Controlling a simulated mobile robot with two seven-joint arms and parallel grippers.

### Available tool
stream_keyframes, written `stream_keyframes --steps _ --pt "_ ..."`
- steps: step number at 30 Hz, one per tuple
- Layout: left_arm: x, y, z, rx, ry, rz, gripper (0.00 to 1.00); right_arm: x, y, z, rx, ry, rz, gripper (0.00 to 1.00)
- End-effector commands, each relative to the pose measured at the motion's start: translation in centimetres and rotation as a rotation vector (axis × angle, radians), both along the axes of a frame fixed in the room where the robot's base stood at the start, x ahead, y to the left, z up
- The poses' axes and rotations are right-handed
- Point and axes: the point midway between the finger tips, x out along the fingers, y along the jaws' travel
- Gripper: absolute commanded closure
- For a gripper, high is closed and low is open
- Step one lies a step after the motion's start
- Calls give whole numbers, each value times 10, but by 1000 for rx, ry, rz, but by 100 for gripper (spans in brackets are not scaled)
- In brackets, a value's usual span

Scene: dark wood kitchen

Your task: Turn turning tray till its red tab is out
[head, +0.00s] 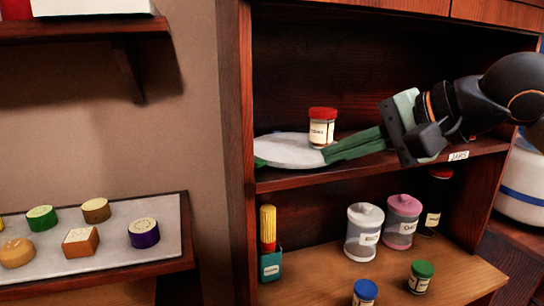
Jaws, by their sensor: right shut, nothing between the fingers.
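The turning tray (285,152) is a pale grey disc on the upper shelf of the dark wood cabinet. A jar with a red lid (322,128) stands upright on it. A small green patch shows at the tray's left edge (259,162). My right gripper (328,155) comes in from the right with its green fingers shut and empty. Its tips are at the tray's right side, just below the jar in the picture; I cannot tell whether they touch the tray. My arm and fingers hide the shelf to the right. No red tab is clearly visible. My left gripper is not in view.
The upper shelf's front edge (290,181) bears a "JARS" label (458,156). Below stand a white canister (363,232), a pink-lidded canister (402,222) and small jars. A side shelf at left holds a tray (110,216) of several coloured blocks.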

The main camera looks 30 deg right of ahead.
Motion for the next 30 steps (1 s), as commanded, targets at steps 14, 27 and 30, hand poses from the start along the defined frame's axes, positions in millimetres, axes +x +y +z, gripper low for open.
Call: stream_keyframes --steps 14,27,30 --pt "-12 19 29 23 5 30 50 61 21 -33 9 3 7 100" --pt "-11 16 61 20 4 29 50 106 33 -43 10 -1 3 100" --pt "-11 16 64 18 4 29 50 112 34 -44 8 -1 3 100"
